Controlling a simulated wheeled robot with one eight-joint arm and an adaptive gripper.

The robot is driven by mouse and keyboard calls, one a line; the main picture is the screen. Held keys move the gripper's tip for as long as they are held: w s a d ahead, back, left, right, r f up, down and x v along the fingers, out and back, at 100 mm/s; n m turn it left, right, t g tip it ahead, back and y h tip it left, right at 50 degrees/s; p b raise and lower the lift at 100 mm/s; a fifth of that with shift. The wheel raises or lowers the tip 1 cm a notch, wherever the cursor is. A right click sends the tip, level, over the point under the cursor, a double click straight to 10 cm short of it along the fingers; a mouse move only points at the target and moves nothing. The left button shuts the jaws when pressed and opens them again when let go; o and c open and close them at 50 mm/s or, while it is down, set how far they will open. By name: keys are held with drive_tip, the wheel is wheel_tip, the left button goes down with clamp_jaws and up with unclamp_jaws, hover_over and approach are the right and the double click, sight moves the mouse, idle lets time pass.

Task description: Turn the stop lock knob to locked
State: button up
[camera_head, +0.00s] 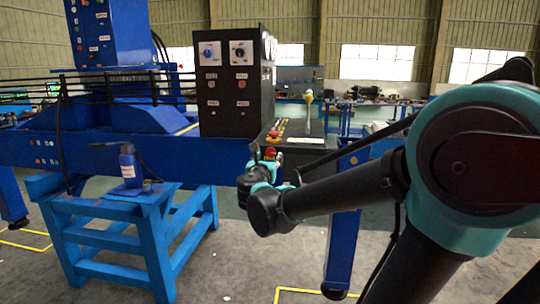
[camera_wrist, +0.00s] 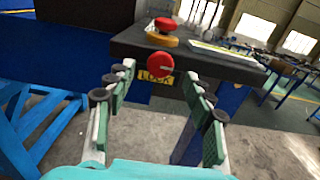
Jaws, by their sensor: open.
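In the wrist view the red stop lock knob (camera_wrist: 160,64) sits on the front face of a dark console (camera_wrist: 205,58), with a white mark on it. A yellow label reading LOCK (camera_wrist: 155,77) is just below it. My gripper (camera_wrist: 160,73) is open, with one finger to the left and one to the right of the knob. The fingers look apart from the knob. In the head view my gripper (camera_head: 267,165) is small in front of the console (camera_head: 310,143) and partly hides the knob.
A red mushroom button (camera_wrist: 165,24) on a yellow base stands on the console top, just above the knob. A black control box (camera_head: 238,85) with dials rises behind the console. A blue stand (camera_head: 105,240) with a blue bottle (camera_head: 130,165) is to the left.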

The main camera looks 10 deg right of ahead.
sight(270, 153)
drive_tip(key=shift+x, duration=2)
drive_tip(key=c, duration=1.2)
drive_tip(key=shift+o, duration=0.2)
